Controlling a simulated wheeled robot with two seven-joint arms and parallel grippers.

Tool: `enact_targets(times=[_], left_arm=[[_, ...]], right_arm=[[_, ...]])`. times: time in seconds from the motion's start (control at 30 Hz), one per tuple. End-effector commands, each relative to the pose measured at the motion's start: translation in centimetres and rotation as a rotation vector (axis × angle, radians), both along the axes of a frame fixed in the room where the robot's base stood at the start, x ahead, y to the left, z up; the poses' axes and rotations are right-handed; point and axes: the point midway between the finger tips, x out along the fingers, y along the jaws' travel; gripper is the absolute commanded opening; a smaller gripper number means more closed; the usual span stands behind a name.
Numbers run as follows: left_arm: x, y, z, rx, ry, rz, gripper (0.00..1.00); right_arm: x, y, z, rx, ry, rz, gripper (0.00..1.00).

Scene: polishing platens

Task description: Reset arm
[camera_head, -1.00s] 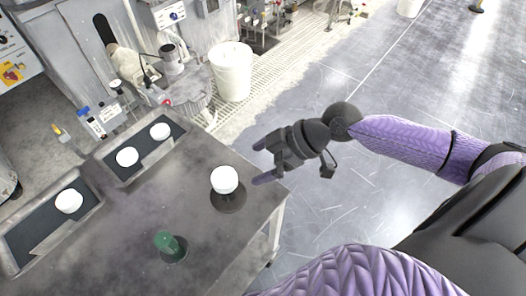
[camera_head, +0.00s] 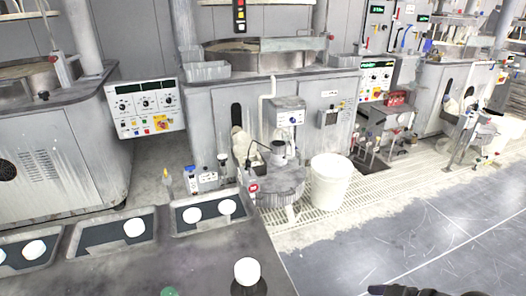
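My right gripper (camera_head: 392,290) shows only as a dark sliver at the bottom edge, right of the table, over the floor; most of it is cut off, so its opening cannot be told. My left gripper is out of view. A white round piece (camera_head: 247,271) stands on a dark disc near the right edge of the grey table (camera_head: 205,262). The top of a green piece (camera_head: 169,292) shows at the bottom edge.
Sunken dark trays hold white round pieces, including one (camera_head: 192,215) in the back tray. Behind stand polishing machines (camera_head: 275,100), a control panel (camera_head: 146,108) and a white bucket (camera_head: 330,182). The floor (camera_head: 440,225) at right is open.

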Motion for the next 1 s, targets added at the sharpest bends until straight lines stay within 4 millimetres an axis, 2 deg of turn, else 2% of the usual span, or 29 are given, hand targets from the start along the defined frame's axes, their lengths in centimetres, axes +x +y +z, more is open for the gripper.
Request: enact_targets(times=[0.13,0.27,0.37,0.47,0.57,0.6,0.67,0.7,0.73,0.8,0.9,1.0], left_arm=[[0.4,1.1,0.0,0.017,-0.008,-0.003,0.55],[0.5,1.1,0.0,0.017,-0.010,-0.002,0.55],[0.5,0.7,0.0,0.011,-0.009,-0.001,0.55],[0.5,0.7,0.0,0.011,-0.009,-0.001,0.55],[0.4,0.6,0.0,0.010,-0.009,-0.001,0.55],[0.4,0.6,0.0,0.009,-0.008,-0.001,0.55],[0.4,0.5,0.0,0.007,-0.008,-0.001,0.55],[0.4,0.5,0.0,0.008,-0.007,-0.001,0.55],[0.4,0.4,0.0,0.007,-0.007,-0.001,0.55],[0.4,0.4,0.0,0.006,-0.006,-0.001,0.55],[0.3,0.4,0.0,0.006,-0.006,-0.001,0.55],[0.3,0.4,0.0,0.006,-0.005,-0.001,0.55]], right_arm=[[0.8,-2.0,-3.2,-0.026,0.021,-0.132,1.00],[0.8,-4.3,-7.1,-0.063,0.056,-0.274,1.00],[-0.2,-6.1,-11.1,-0.107,0.100,-0.400,1.00],[-2.5,-7.6,-15.7,-0.160,0.164,-0.522,1.00],[-6.7,-8.2,-21.1,-0.231,0.254,-0.631,1.00],[-9.1,-8.0,-23.4,-0.265,0.299,-0.666,1.00],[-13.5,-6.9,-26.8,-0.317,0.380,-0.706,1.00],[-16.8,-5.9,-28.8,-0.349,0.435,-0.718,1.00],[-19.1,-4.8,-29.9,-0.370,0.475,-0.719,1.00],[-23.8,-2.5,-31.7,-0.405,0.554,-0.704,1.00],[-28.4,0.3,-32.8,-0.428,0.628,-0.673,1.00],[-30.5,1.7,-33.1,-0.436,0.663,-0.652,1.00]])
